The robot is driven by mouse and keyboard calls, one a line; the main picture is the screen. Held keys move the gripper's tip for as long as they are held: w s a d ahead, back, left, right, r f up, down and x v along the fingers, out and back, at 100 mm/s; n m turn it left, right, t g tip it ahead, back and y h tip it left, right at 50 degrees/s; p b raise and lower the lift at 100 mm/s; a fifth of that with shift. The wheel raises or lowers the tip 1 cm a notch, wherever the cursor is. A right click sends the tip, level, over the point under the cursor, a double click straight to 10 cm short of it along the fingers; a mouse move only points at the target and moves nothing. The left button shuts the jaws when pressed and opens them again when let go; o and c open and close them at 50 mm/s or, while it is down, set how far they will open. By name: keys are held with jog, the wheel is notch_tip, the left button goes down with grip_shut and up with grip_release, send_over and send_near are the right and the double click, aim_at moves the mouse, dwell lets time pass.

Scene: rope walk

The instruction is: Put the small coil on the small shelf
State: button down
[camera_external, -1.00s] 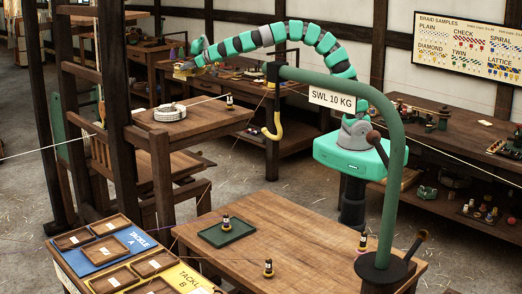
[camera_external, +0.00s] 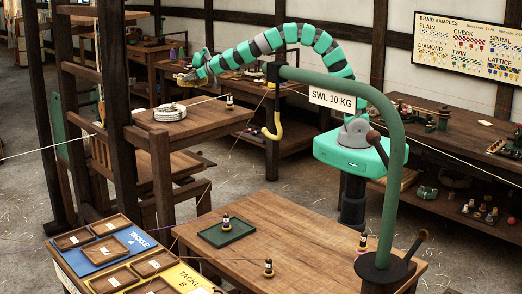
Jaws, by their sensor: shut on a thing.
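My gripper (camera_external: 190,76) is at the end of the green and grey arm, at the upper left, above and behind the wooden table with the white rope coil. It is shut on a small yellowish thing (camera_external: 182,77), too small in this view to tell whether it is the small coil. The white rope coil (camera_external: 170,112) lies flat on the table (camera_external: 207,119), below the gripper and apart from it. I cannot tell which surface is the small shelf.
Dark posts (camera_external: 117,85) stand left of the gripper. Thin lines cross the space near the table. A green crane post (camera_external: 393,160) with a yellow hook (camera_external: 273,128) stands at the right. A small bobbin (camera_external: 229,102) stands on the coil's table. The front table (camera_external: 300,225) has free room.

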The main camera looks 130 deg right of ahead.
notch_tip(320, 180, down, 10)
jog(key=b, duration=0.7)
jog(key=shift+r, duration=0.1)
jog(key=c, duration=1.1)
grip_release()
jog(key=p+v, duration=0.1)
jog(key=v, duration=1.1)
